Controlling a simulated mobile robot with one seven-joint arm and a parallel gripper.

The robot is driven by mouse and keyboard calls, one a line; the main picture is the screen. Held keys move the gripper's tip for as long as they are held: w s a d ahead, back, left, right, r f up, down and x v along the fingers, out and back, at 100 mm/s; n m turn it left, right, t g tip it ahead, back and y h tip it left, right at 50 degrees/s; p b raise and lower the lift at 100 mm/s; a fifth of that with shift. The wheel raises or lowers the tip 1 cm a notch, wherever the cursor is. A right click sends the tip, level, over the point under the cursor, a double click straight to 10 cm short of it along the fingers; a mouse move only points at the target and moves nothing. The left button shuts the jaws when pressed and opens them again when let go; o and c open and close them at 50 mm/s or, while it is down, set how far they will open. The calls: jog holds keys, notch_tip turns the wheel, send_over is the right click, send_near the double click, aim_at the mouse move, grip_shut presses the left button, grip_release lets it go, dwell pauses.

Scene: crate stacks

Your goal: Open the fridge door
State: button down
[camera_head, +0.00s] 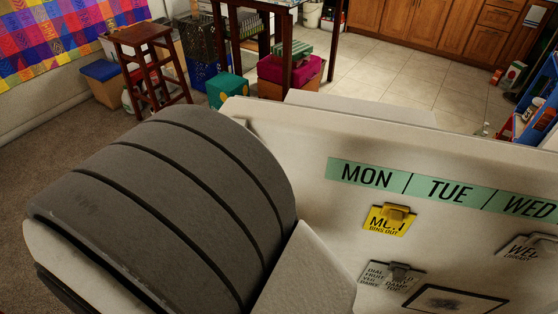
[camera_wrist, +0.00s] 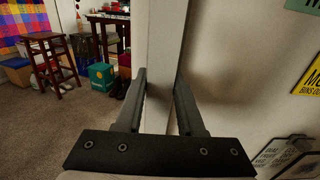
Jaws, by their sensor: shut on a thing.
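The white fridge (camera_head: 300,150) fills the lower right of the head view. Its front carries a green weekday strip (camera_head: 440,190), a yellow magnet (camera_head: 390,220) and other small signs. In the wrist view, my gripper (camera_wrist: 160,85) has one finger on each side of a pale upright bar (camera_wrist: 163,40), which looks like the door's edge or handle; I cannot tell which. The fingers are shut on it. In the head view my grey arm covers the lower left and hides the gripper. How far the door stands open is not clear.
A wooden stool (camera_head: 145,55) stands on carpet at the back left, near crates and a teal box (camera_head: 226,90). A dark-legged table stands behind the fridge. Wooden cabinets (camera_head: 420,25) line the far wall. A blue shelf (camera_head: 535,110) is at the right edge.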

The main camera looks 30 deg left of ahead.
jog(key=shift+s, duration=0.1)
dwell(0.3)
jog(key=c, duration=0.5)
grip_release()
jog(key=shift+s, duration=0.15)
